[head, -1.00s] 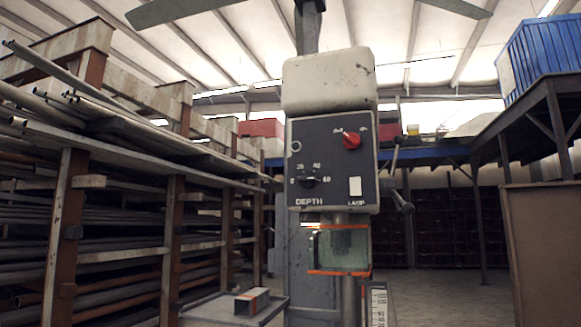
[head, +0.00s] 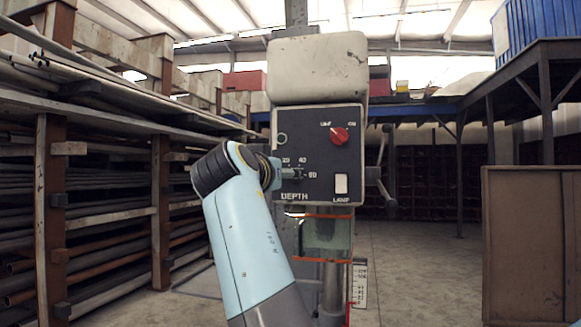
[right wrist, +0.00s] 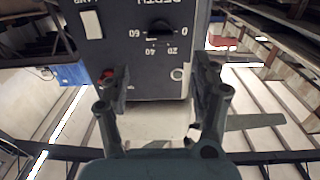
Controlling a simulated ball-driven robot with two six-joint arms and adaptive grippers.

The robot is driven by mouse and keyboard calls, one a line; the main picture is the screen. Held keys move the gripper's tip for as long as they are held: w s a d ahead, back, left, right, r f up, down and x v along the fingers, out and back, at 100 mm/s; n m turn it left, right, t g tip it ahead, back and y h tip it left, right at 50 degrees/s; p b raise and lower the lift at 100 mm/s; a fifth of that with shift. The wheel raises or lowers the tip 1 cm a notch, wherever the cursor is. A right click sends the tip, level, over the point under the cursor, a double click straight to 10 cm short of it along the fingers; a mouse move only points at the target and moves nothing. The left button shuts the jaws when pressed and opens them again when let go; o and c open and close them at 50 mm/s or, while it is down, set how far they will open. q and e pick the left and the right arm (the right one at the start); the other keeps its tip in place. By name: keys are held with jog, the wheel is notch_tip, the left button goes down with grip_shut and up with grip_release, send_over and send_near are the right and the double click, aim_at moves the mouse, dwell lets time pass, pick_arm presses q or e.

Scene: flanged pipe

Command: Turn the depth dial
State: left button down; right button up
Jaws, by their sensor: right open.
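The depth dial (right wrist: 158,31) is a dark knob on the black panel of the drill head. In the right wrist view it appears upside down, with 0, 20, 40 and 60 around it and DEPTH beside it. Its exact setting is too small to read. My right gripper (right wrist: 160,76) is open and empty in front of the panel, its two fingers on either side of the view. The dial shows beyond the fingers, apart from them. In the head view my blue arm reaches up to the panel, and its wrist hides most of the dial area. My left gripper is out of view.
The same panel (head: 322,188) carries a red knob (head: 339,136) at upper right and a white lamp switch (head: 341,184) below it. A side lever (head: 384,185) stands right of the drill head. Pipe racks fill the left. The floor at right is open, beside a brown cabinet (head: 530,240).

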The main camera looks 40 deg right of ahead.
jog(key=p+x, duration=0.3)
jog(key=x, duration=0.7)
jog(key=shift+f, duration=0.15)
jog(key=shift+w, duration=0.15)
jog(key=c, duration=1.2)
